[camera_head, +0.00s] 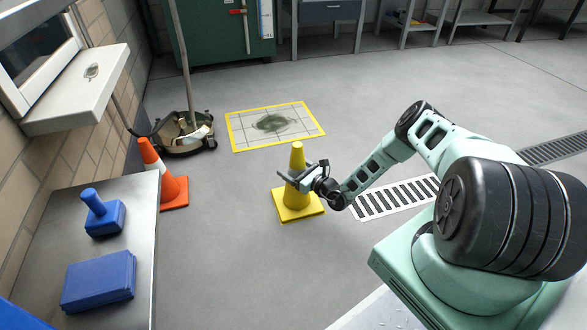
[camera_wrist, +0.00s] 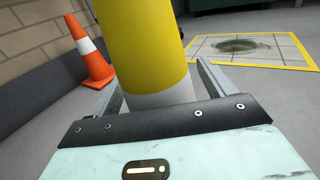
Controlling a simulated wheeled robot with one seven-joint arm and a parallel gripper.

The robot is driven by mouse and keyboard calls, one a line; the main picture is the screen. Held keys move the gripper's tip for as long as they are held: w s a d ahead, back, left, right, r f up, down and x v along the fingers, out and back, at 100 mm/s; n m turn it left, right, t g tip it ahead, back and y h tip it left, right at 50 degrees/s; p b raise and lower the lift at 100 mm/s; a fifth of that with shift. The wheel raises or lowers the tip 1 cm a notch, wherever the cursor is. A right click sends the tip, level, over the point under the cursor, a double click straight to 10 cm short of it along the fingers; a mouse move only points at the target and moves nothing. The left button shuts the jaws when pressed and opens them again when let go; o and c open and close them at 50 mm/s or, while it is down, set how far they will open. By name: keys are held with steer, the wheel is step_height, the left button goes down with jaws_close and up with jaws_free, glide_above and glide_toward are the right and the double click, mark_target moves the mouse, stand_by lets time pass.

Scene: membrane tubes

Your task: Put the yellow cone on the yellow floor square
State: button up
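The yellow cone (camera_head: 297,154) stands upright on its square base (camera_head: 298,210) on the grey floor. The yellow floor square (camera_head: 234,136) is a yellow-bordered tiled patch with a dark stain, behind and left of the cone. My gripper (camera_head: 301,174) is at the cone's middle, with one finger on each side. In the wrist view the cone (camera_wrist: 141,40) fills the space between the fingers (camera_wrist: 158,84) and shows a pale band low down. The fingers look spread, and firm contact is not visible. The floor square's border (camera_wrist: 260,66) shows at the right there.
An orange-and-white cone (camera_head: 172,188) stands at the left, also visible in the wrist view (camera_wrist: 96,66). A metal table (camera_head: 133,236) holds blue objects. A bucket (camera_head: 184,150) with a handle stands by the wall. Floor between the yellow cone and the square is clear.

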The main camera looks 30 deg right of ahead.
steer(key=shift+r, duration=0.25)
steer(key=p+v, duration=0.5)
steer(key=v, duration=0.7)
